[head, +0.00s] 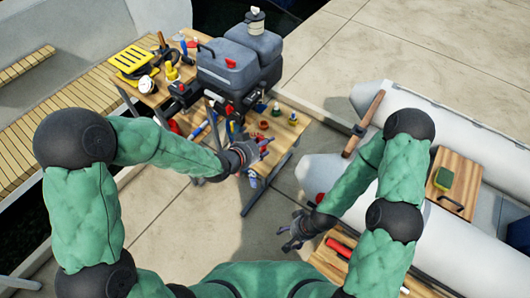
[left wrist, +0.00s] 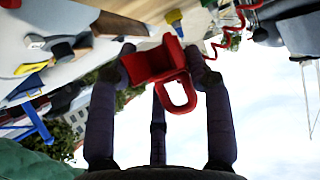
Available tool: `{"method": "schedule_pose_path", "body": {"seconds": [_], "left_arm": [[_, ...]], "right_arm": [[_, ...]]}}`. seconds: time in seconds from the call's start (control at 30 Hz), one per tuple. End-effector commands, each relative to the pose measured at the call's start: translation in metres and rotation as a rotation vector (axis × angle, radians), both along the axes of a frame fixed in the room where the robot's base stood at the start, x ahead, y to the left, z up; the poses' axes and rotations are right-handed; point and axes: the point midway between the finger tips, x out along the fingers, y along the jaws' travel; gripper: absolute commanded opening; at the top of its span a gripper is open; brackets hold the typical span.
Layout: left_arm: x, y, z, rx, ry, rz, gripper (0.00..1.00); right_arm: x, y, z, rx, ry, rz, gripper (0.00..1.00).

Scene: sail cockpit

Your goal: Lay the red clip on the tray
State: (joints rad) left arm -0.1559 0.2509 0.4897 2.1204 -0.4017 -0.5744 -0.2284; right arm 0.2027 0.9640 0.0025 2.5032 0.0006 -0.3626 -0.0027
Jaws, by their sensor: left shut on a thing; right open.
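The red clip (left wrist: 165,72) is held between the fingertips of my left gripper (left wrist: 165,65) in the left wrist view, with its loop hanging free. In the head view my left gripper (head: 257,152) is over the near edge of the small wooden table, and the clip is too small to make out surely. My right gripper (head: 293,235) is open and empty above the paved ground. A wooden board with a dark handle (head: 463,168) carries a green and yellow block on the grey boat; I cannot tell if this is the tray.
The wooden table (head: 285,132) holds several small coloured items beside a grey motor-like case (head: 228,70). Another wooden surface with a red item (head: 340,247) lies near my right arm. A wooden-handled paddle (head: 364,124) rests at the boat. Paving between is clear.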

Motion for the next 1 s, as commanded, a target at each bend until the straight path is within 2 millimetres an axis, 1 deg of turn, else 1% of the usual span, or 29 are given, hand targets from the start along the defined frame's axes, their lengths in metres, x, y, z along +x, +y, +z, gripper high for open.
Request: {"method": "schedule_pose_path", "body": {"seconds": [0.17, 0.3, 0.4, 0.67, 1.0], "left_arm": [[0.003, -0.008, -0.011, 0.000, 0.001, -0.001, 0.19], [0.003, -0.008, -0.034, 0.001, 0.002, 0.001, 0.19], [0.004, -0.008, -0.042, 0.000, 0.000, 0.001, 0.19], [0.004, -0.008, -0.040, 0.000, -0.001, 0.001, 0.19], [0.003, -0.008, -0.050, 0.000, 0.000, 0.000, 0.19]], "right_arm": [[0.000, 0.000, -0.005, 0.000, 0.000, 0.000, 0.71], [0.000, 0.000, -0.016, 0.000, 0.000, 0.000, 0.71], [0.000, 0.000, -0.020, 0.000, 0.000, 0.000, 0.71], [0.000, 0.000, -0.019, 0.000, 0.000, 0.000, 0.71], [0.000, 0.000, -0.028, 0.000, 0.000, 0.000, 0.71]]}}
